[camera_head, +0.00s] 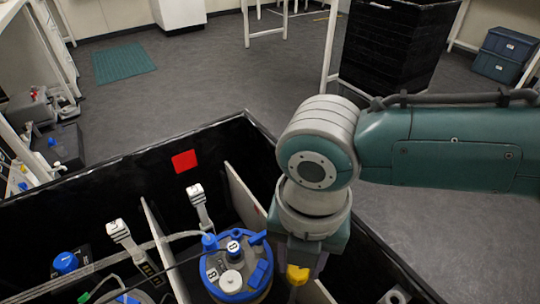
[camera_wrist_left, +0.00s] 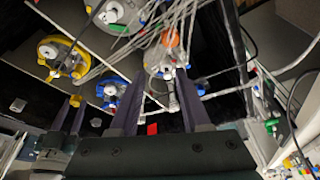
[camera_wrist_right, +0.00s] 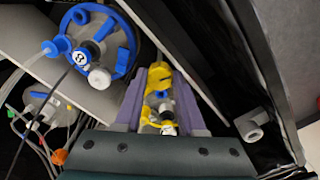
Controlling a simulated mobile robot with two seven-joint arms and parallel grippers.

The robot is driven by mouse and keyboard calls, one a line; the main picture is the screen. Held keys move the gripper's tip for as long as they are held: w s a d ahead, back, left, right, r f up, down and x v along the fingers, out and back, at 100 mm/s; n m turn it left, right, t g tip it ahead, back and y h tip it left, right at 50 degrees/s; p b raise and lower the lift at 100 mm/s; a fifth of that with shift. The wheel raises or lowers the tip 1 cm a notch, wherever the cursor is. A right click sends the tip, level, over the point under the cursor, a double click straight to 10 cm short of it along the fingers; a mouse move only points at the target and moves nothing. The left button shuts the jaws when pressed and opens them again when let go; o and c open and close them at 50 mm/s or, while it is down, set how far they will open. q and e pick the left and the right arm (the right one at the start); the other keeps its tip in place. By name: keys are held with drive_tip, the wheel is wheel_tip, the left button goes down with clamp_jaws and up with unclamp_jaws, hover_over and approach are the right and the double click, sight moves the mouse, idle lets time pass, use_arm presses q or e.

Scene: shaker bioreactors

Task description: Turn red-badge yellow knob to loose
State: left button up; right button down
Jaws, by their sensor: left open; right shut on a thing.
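My right gripper (camera_head: 298,262) points down into the black-walled box, with a yellow knob (camera_head: 297,275) at its tips. In the right wrist view its purple fingers (camera_wrist_right: 160,105) are shut on this yellow part (camera_wrist_right: 158,78), whose shape is partly hidden. Small white and black fittings show just below it. A red square badge (camera_head: 184,160) is on the inner face of the box's far wall, to the left of the gripper. The badge also shows in the left wrist view (camera_wrist_left: 152,129). My left gripper (camera_wrist_left: 160,76) is open, its fingers apart; it is not in the head view.
White clamps (camera_head: 197,200), a blue knob (camera_head: 65,263) and tubes lie further left. The box's black wall (camera_head: 395,268) is close on the right. Open floor lies beyond.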

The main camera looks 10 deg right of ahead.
drive_tip(key=shift+a+n, duration=0.1)
drive_tip(key=shift+n, duration=2)
drive_tip(key=c, duration=0.5)
unclamp_jaws()
wheel_tip(320, 180, up, 10)
drive_tip(key=p, duration=0.2)
